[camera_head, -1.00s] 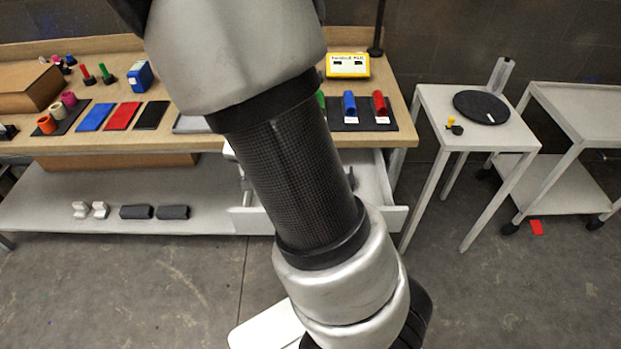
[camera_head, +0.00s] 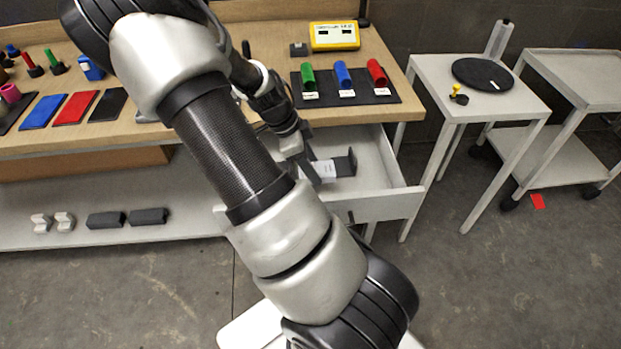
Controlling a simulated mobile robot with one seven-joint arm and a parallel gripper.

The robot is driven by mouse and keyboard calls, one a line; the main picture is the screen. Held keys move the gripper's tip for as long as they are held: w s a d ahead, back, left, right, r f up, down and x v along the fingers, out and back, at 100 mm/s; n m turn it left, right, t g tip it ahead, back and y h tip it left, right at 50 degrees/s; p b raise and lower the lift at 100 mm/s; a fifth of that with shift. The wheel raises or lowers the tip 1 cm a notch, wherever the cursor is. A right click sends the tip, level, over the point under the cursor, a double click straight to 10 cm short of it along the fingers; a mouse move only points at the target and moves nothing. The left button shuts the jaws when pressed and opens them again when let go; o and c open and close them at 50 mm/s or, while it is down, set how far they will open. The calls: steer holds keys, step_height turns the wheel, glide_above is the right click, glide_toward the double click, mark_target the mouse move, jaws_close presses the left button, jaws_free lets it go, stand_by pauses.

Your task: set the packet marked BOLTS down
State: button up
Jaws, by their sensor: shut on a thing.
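My gripper (camera_head: 312,168) reaches down over the open drawer (camera_head: 384,205) under the bench and is shut on a small pale packet (camera_head: 327,169). The packet has faint print that I cannot read, so I cannot confirm the BOLTS mark. It is at the fingertips, over or inside the drawer. I cannot tell whether it touches the drawer floor. My arm hides the drawer's left part.
A dark upright piece (camera_head: 350,161) is just right of the packet. The drawer floor farther right is bare. Above, a black mat (camera_head: 390,97) holds green, blue and red cylinders, with a yellow meter (camera_head: 334,36) behind. A side table (camera_head: 425,75) stands right.

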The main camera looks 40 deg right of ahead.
steer(key=shift+f+b, duration=0.5)
steer(key=shift+f, duration=2.1)
steer(key=shift+f, duration=0.2)
steer(key=o, duration=1.5)
